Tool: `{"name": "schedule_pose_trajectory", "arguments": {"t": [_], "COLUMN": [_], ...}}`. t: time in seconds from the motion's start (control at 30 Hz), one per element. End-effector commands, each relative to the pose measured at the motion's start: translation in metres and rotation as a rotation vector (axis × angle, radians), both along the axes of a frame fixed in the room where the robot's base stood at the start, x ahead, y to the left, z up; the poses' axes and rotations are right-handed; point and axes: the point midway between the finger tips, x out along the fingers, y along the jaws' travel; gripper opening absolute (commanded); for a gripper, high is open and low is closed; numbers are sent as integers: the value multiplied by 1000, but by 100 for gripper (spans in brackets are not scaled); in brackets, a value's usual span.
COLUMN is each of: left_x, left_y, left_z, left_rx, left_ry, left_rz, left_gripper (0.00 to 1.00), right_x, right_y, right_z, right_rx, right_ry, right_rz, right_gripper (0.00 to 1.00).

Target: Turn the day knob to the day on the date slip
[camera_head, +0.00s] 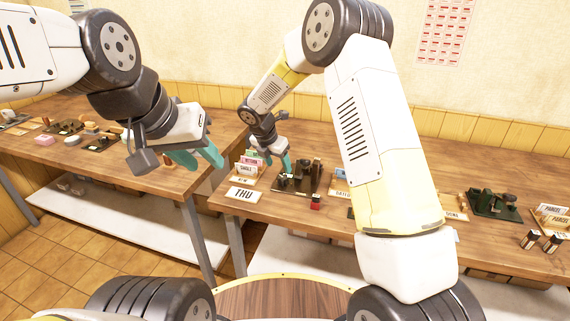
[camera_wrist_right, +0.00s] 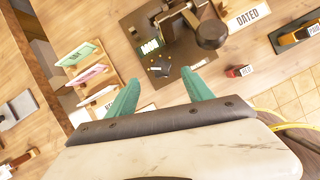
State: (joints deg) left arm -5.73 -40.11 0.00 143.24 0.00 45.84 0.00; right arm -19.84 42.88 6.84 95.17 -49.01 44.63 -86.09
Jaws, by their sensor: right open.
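The date slip (camera_head: 244,193), a white card reading THU, lies at the front edge of the right table. Behind and right of it stands the dark cam press (camera_head: 302,178) on its brown base. The press also shows in the right wrist view (camera_wrist_right: 180,20), with a round dark knob on its arm and a small green label (camera_wrist_right: 149,47) too small to read. Which part is the day knob, I cannot tell surely. My right gripper (camera_head: 276,162) is open and empty above the press's left side; its fingertips (camera_wrist_right: 163,77) point at the base. My left gripper (camera_head: 203,160) is open and empty.
A wooden rack of coloured cards (camera_head: 250,165) stands left of the press. A small red block (camera_head: 316,202) sits at its front right.

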Motion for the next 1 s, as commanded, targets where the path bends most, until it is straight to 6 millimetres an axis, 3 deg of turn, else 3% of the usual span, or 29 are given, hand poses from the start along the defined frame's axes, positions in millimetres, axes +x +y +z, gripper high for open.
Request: {"name": "schedule_pose_trajectory", "arguments": {"t": [0.4, 0.8, 1.0], "left_x": [0, 0, 0], "left_y": [0, 0, 0], "left_z": [0, 0, 0], "left_rx": [0, 0, 0], "left_ry": [0, 0, 0], "left_rz": [0, 0, 0], "left_gripper": [36, 36, 36], "right_x": [18, 22, 21], "right_y": [-15, -17, -17], "right_z": [-57, -65, -65], "right_rx": [0, 1, 1], "right_ry": [2, 1, 1], "right_rz": [-6, -6, -6], "right_gripper": [60, 60, 21]}}
